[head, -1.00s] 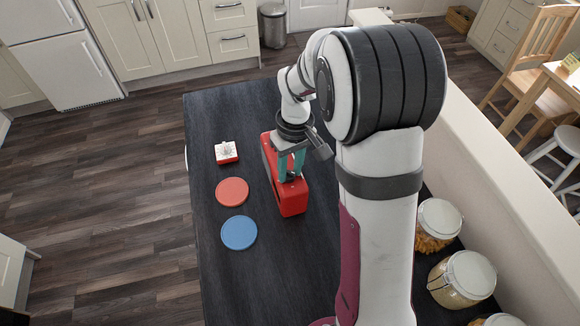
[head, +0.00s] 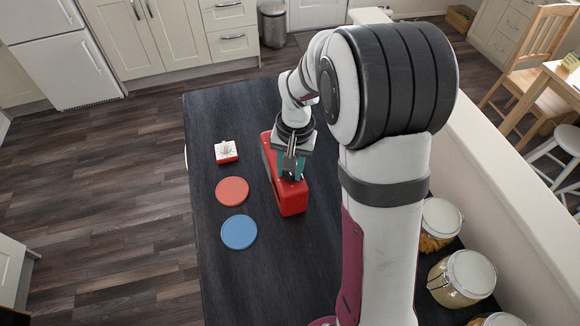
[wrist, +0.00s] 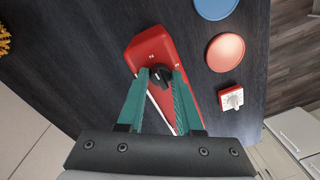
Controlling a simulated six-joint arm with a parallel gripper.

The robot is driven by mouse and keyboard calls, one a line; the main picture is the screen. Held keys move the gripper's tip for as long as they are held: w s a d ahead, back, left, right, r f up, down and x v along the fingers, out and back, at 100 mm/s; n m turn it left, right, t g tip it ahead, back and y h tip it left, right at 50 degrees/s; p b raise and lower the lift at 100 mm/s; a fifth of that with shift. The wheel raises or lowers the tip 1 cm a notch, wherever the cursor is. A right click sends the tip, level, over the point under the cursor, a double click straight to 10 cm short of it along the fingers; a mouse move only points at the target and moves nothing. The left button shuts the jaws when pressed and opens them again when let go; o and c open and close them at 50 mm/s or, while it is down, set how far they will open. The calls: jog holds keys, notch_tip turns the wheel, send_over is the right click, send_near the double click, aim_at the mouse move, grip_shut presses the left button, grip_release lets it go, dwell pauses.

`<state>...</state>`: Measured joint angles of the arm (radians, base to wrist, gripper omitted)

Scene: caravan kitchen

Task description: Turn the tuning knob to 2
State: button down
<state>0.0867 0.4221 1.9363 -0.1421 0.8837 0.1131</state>
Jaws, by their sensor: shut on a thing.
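A red box-shaped device (head: 292,201) stands on the dark worktop and also shows in the wrist view (wrist: 152,46). A black tuning knob (wrist: 161,78) with a pale pointer line sits on its top. Small white marks lie around the knob, too small to read. My gripper (head: 291,177) points down over the device. In the wrist view its green fingers (wrist: 160,75) are shut on the knob, one on each side. In the head view the fingers mostly hide the knob.
A small red block with a white dial face (head: 226,151), a red disc (head: 232,191) and a blue disc (head: 239,232) lie left of the device. Glass jars (head: 462,279) stand at the right by the wall. The worktop's (head: 225,110) far left is clear.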

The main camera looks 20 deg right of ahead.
jog(key=shift+m, duration=0.3)
dwell(0.4)
jog(key=c, duration=0.6)
grip_release()
jog(key=shift+o, duration=0.2)
notch_tip(320, 180, up, 16)
jog(key=shift+s+d, duration=0.3)
jog(key=shift+d, duration=0.15)
jog(key=shift+s+f, duration=0.1)
